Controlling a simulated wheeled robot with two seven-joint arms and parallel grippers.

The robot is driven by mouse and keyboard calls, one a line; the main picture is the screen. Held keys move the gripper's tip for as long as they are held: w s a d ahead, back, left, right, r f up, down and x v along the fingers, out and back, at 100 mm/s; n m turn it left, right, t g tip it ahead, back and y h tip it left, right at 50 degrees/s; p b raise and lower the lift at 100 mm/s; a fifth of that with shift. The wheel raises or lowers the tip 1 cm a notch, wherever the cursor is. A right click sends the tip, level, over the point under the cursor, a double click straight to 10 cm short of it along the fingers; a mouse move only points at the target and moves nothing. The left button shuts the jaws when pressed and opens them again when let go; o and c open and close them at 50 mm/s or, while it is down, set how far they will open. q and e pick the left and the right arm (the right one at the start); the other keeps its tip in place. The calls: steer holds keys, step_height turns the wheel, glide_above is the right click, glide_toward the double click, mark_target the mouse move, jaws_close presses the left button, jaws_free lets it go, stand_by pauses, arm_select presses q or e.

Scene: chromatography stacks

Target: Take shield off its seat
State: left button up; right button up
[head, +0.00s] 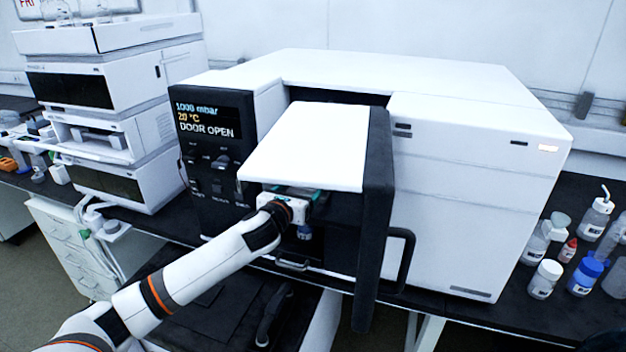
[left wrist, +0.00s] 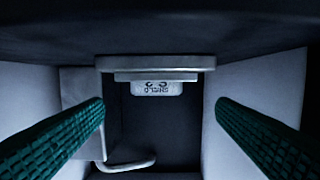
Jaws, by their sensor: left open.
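My left gripper (head: 304,198) reaches into the open front of the white instrument, under a white panel. In the left wrist view its two green ribbed fingers (left wrist: 160,108) are spread wide with nothing between them at the tips. Ahead, between the fingers and a little above, is a grey flat bar (left wrist: 155,63) with a small labelled tab (left wrist: 157,88) below it. The label is too blurred to read. This bar may be the shield on its seat, but I cannot tell for sure. The fingers do not touch it. My right gripper is not in view.
The instrument (head: 480,150) shows "DOOR OPEN" on its display (head: 208,120). A dark door edge with a handle (head: 405,262) stands right of my gripper. Pale walls (left wrist: 28,90) flank the cavity. A bent grey rod (left wrist: 130,164) is low left. Bottles (head: 545,278) stand at right.

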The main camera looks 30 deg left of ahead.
arm_select(q)
steer(key=p+x, duration=0.1)
steer(key=x, duration=0.6)
steer(key=shift+w+d+r, duration=0.1)
steer(key=shift+w+r, duration=0.05)
steer(key=shift+w, duration=0.1)
steer(key=shift+s, duration=0.1)
steer(key=shift+c, duration=0.2)
steer(key=c, duration=1.1)
